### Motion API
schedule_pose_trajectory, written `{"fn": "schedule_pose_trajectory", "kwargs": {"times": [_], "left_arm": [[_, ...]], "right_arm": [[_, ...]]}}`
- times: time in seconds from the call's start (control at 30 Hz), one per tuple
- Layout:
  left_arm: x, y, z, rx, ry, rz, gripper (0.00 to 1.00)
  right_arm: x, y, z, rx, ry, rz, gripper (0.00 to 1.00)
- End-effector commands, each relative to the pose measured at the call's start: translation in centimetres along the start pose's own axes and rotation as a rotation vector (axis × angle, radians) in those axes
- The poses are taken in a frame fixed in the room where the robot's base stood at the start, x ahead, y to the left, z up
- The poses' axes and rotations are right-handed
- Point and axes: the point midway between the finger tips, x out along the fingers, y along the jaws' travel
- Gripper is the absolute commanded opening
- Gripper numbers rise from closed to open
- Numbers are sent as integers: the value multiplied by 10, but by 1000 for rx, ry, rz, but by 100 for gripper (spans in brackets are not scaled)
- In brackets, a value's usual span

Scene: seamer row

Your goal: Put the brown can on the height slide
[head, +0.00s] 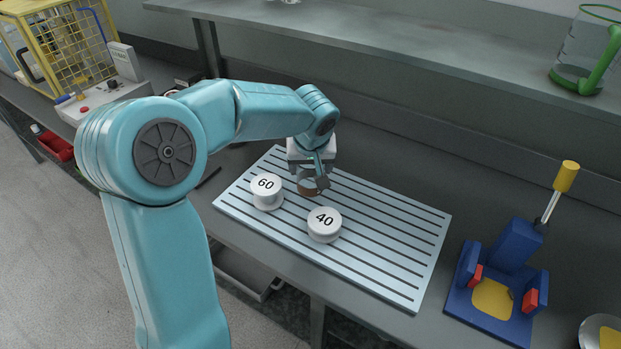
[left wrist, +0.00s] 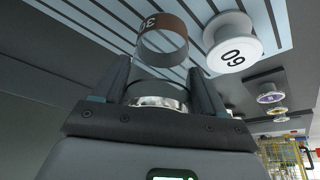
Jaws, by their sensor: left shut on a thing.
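My left gripper (head: 318,178) is over the slatted pale-blue plate (head: 385,215), shut on a round can with a brown side (head: 308,188). The gripper hides much of the can in the head view. In the left wrist view, a silvery rim (left wrist: 158,102) lies between the fingers, with a brown band (left wrist: 165,35) beyond the fingertips. I cannot tell whether the can touches the plate. A blue fixture (head: 510,250) with red blocks, a yellow pad and a yellow-handled lever stands at the right. Nothing is legibly marked as the height slide. My right gripper is out of view.
White discs marked 60 (head: 266,192) and 40 (head: 324,224) stand close to the gripper on the plate. The plate's right half is clear. A shelf (head: 400,40) runs behind, with a green-handled jug (head: 590,50). A yellow cage (head: 70,45) stands at the far left.

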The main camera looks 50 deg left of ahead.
Motion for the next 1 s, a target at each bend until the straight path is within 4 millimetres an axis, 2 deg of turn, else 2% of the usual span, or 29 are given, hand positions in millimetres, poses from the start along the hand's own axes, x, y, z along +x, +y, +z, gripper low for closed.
{"fn": "schedule_pose_trajectory", "kwargs": {"times": [0.1, 0.2, 0.67, 0.7, 0.73, 0.77, 1.0], "left_arm": [[21, -1, 9, 2, -4, -2, 42], [33, -1, 13, 1, -2, -1, 42], [40, -1, 16, 0, 0, 0, 42], [38, -1, 15, 0, -1, 0, 84], [38, -1, 15, 0, -1, 0, 94], [38, -1, 15, 0, -1, 0, 97], [37, -1, 15, 0, -1, 0, 97]], "right_arm": [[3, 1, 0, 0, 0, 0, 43], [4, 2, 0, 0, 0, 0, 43], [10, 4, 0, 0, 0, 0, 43], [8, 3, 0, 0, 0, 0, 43], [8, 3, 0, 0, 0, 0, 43], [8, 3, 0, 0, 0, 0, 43], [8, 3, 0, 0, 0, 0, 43]]}}
